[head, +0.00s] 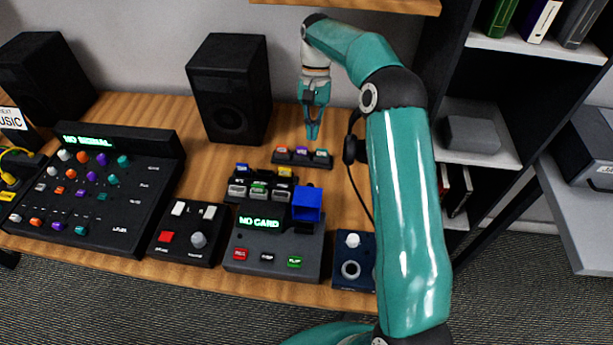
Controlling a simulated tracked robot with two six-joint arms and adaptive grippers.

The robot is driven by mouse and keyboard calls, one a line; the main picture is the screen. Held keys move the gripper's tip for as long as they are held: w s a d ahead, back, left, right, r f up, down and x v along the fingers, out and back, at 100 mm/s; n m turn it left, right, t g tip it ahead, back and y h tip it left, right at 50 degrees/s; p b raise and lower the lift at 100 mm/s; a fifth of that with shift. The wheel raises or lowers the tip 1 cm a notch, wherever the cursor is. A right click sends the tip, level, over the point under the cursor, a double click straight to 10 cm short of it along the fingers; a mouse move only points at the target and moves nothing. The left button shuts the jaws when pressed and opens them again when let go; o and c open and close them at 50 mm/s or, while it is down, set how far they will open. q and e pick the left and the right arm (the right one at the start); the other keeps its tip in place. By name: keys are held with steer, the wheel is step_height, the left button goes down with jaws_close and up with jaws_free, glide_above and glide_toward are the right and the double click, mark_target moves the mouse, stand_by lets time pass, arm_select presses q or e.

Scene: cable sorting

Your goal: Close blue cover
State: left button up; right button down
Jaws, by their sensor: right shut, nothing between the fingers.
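The blue cover (307,203) is at the back right corner of the dark device with the "NO CARD" display (267,253). It stands up above the device's top and looks raised, though its hinge is hard to make out. My right gripper (312,134) points down, shut and empty, behind the blue cover and apart from it. Its tips are close to a small strip with coloured buttons (302,158) at the back of the table. My left gripper is not in view.
Around the cover on the wooden table (150,108) are a switch box (262,187), a blue knob box (352,272) and a black control box (188,235). A mixer (95,195) and speakers (230,90) stand left. Headphones (351,150) hang beside my right arm.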

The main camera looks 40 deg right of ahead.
mark_target(308, 200)
steer(key=shift+s+a+f+p, duration=0.2)
steer(key=shift+s+a+f, duration=0.65)
steer(key=shift+f, duration=0.65)
steer(key=shift+s+a+f+p, duration=0.25)
steer(key=shift+s+a+f, duration=0.6)
steer(key=shift+f, duration=0.7)
steer(key=shift+s+a+f+p, duration=0.2)
steer(key=shift+s+a+f, duration=0.45)
steer(key=shift+a+f, duration=0.65)
steer(key=shift+d+f, duration=0.2)
steer(key=shift+d, duration=0.05)
